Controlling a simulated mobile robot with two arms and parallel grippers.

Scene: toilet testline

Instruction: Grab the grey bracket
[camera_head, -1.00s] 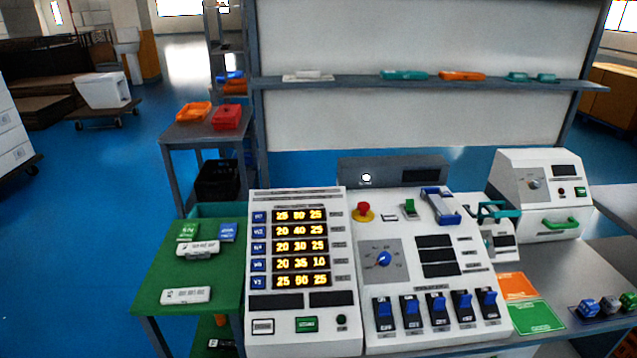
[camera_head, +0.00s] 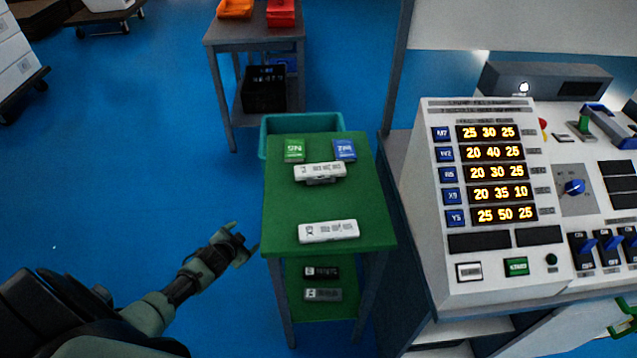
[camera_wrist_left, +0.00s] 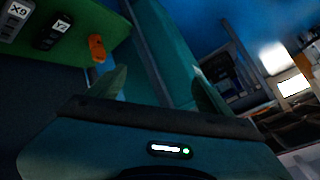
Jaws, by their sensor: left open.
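A grey bracket (camera_head: 323,294) with a label lies on the lower green shelf of the small side table. It also shows at the top left of the left wrist view (camera_wrist_left: 13,24). A black piece (camera_head: 321,272) lies beside it, and shows in the left wrist view too (camera_wrist_left: 50,34). My left gripper (camera_head: 247,250) is open and empty, in front of and to the left of the table, apart from the bracket. Its two fingers (camera_wrist_left: 157,88) show in the left wrist view with nothing held between them. My right gripper is not in view.
The green table top (camera_head: 350,195) above the shelf holds two white pieces and small green and blue cards. A table leg (camera_head: 285,300) stands at the shelf's left edge. A control panel (camera_head: 490,200) is close on the right.

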